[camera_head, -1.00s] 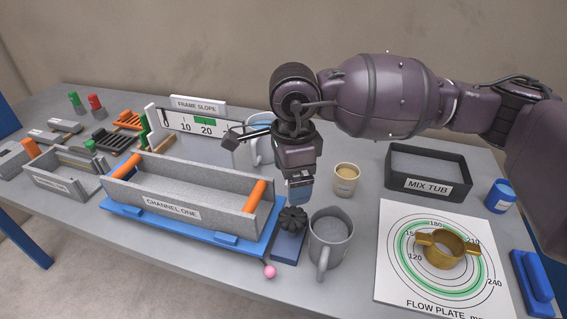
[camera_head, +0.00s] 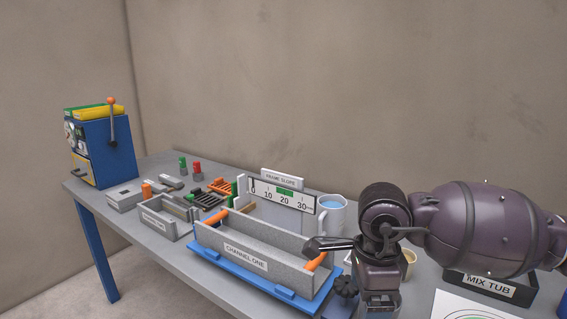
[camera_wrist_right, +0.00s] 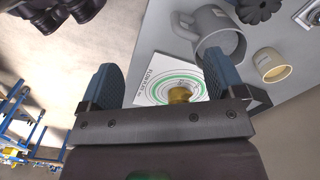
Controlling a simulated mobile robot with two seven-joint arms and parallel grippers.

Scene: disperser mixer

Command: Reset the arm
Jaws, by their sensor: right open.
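My right arm comes in from the right in the head view. Its gripper (camera_head: 380,304) points down at the bottom edge, just right of the black lobed knob (camera_head: 345,285). In the right wrist view, the two blue fingers of the right gripper (camera_wrist_right: 162,78) stand wide apart with nothing held between them. Beyond them lie the white flow plate (camera_wrist_right: 150,92) and the brass ring (camera_wrist_right: 181,95). The grey mug (camera_wrist_right: 214,30) is beyond the right finger. My left gripper is not in view.
The channel one trough (camera_head: 225,245) sits on its blue base, with the frame slope scale (camera_head: 282,195) behind it. A blue machine with an orange-knobbed lever (camera_head: 112,120) stands at the far left. The mix tub (camera_head: 490,290) is partly behind my arm.

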